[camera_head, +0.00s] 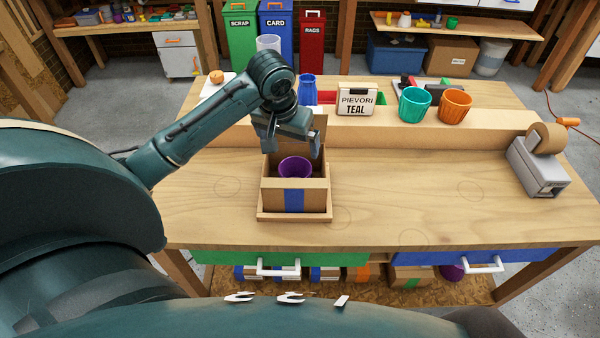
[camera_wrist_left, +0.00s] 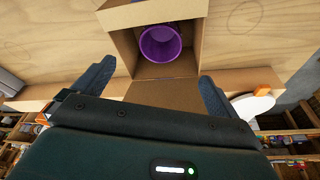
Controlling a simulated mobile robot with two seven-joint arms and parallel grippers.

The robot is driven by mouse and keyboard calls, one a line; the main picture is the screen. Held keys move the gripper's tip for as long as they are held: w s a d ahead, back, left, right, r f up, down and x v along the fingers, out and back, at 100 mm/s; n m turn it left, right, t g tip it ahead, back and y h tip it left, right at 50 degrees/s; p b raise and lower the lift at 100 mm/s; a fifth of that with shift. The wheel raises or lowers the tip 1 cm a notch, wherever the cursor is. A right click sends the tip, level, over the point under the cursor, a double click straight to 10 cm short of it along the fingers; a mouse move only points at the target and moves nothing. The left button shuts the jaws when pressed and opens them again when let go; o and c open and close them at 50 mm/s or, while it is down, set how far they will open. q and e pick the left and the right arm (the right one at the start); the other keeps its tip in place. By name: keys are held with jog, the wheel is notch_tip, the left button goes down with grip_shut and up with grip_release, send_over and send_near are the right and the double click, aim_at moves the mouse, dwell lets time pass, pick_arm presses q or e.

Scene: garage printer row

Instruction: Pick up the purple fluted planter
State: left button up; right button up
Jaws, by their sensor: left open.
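The purple fluted planter (camera_head: 295,168) stands inside an open cardboard box (camera_head: 312,197) with a blue patch on its front. The box sits in a shallow wooden tray (camera_head: 267,216) on the workbench. The planter also shows in the left wrist view (camera_wrist_left: 160,42), with its rim toward the camera. My left gripper (camera_head: 295,150) is open and empty above the back of the box, by its raised flap. In the left wrist view my left gripper's fingers (camera_wrist_left: 154,85) are spread wide, with the planter beyond them. My right gripper is not in view.
A raised wooden ledge (camera_head: 400,125) runs behind the box. On or behind it are a blue vase (camera_head: 309,90), a sign reading PIEVORI TEAL (camera_head: 356,98), a teal planter (camera_head: 414,104) and an orange planter (camera_head: 454,106). A tape dispenser (camera_head: 539,167) stands right. The bench right of the box is clear.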

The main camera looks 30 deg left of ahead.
pick_arm(q)
send_near(294, 164)
jog(key=s+d, duration=0.2)
jog(key=shift+p+x, duration=0.3)
jog(key=shift+x, duration=2.5)
jog(key=c, duration=1.4)
